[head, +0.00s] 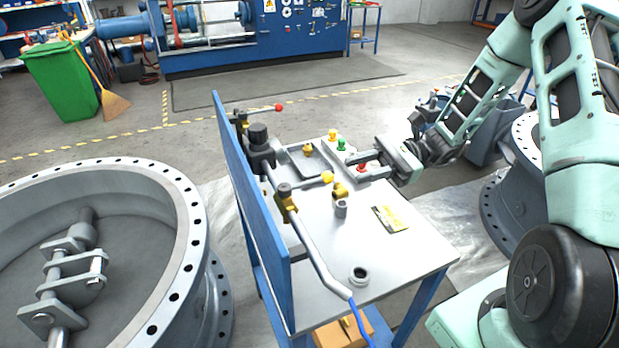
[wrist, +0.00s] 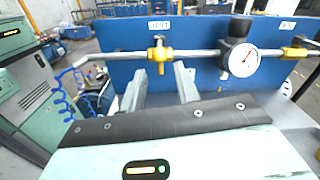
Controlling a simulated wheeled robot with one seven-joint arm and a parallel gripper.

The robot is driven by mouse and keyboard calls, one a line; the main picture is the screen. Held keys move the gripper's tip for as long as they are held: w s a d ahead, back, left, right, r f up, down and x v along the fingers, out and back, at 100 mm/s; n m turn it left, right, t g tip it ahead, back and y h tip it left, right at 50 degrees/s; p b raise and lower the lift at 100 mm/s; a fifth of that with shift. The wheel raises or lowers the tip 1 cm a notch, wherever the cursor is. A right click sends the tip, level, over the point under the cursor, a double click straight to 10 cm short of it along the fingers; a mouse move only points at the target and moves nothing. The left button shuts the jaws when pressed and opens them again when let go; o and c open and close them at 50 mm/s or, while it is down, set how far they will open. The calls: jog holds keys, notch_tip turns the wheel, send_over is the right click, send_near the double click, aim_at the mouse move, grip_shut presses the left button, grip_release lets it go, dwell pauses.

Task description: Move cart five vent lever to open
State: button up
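The cart (head: 420,235) has a grey top and an upright blue panel (head: 250,195) with a pipe along it. The near valve carries the vent lever (head: 327,177), which has a yellow ball knob and sticks out from the panel, crosswise to the pipe. In the wrist view, the yellow vent valve (wrist: 159,52) sits under a label (wrist: 158,26) that seems to read VENT. My gripper (head: 349,168) points at the panel, fingers apart and empty, just right of the yellow knob. In the wrist view, the valve appears between the fingertips (wrist: 160,76); I cannot tell any contact.
A pressure gauge (wrist: 243,60) sits farther along the pipe, before a second lever with a red knob (head: 279,107). Small coloured fittings, including a green one (head: 341,144), stand on the cart top. A blue hose (head: 357,322) leaves the pipe's near end. A large flange (head: 185,230) stands left.

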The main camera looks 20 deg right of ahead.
aim_at(321, 180)
jog(key=a+p, duration=0.2)
jog(key=a, duration=1)
jog(key=shift+d, duration=0.1)
grip_shut()
